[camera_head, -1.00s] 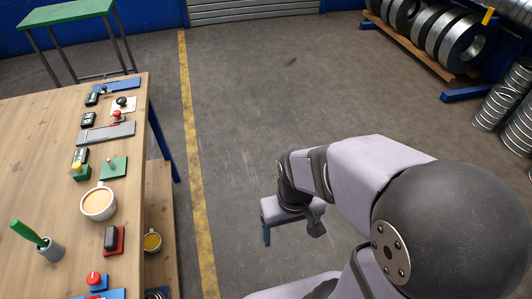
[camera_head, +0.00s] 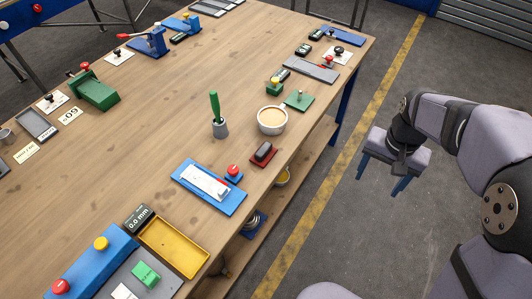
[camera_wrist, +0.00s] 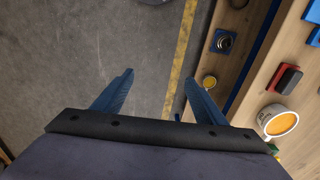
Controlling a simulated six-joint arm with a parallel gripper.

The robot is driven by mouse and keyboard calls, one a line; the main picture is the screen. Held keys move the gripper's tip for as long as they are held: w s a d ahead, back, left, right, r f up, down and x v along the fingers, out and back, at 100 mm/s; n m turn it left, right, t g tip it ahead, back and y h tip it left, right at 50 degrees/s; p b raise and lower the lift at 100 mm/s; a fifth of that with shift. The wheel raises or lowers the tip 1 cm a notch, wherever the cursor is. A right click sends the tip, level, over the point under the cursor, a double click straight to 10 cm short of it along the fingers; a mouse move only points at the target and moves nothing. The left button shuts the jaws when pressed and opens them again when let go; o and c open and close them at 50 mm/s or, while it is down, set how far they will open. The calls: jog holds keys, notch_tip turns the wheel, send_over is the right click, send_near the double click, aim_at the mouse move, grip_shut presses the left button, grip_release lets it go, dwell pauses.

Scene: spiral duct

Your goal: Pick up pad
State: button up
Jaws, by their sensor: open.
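A dark, rounded block on a red base (camera_head: 264,153) lies near the table's right edge and may be the pad. It also shows at the right of the wrist view (camera_wrist: 287,79). A flat green square with a small knob (camera_head: 299,101) lies beyond it; I cannot tell for certain which is the pad. My gripper (camera_head: 382,178) is over the floor, to the right of the table and apart from the block. Its two blue fingers (camera_wrist: 159,78) are spread with only floor between them.
A white cup with a tan drink (camera_head: 272,121) stands close beyond the dark block. A grey pot with a green-handled tool (camera_head: 219,126) stands to the left. Below is a shelf (camera_head: 318,150). The floor around my gripper is clear.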

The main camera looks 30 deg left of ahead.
jog(key=w+a, duration=0.3)
jog(key=a, duration=0.6)
jog(key=t+b, duration=0.1)
send_over(263, 148)
jog(key=s, duration=0.2)
jog(key=f, duration=0.4)
jog(key=shift+w, duration=0.25)
jog(key=shift+w+d+f+p, duration=0.15)
jog(key=shift+f+p, duration=0.3)
jog(key=shift+f, duration=0.35)
jog(key=shift+w+f+p, duration=0.15)
jog(key=shift+f+p, duration=0.25)
jog(key=shift+f, duration=0.4)
jog(key=shift+w+f+p, duration=0.2)
jog(key=shift+f+p, duration=0.25)
jog(key=shift+f, duration=0.6)
jog(key=shift+w+f+p, duration=0.2)
jog(key=shift+f+p, duration=0.25)
jog(key=shift+f, duration=0.55)
jog(key=c, duration=1.3)
jog(key=shift+r, duration=0.15)
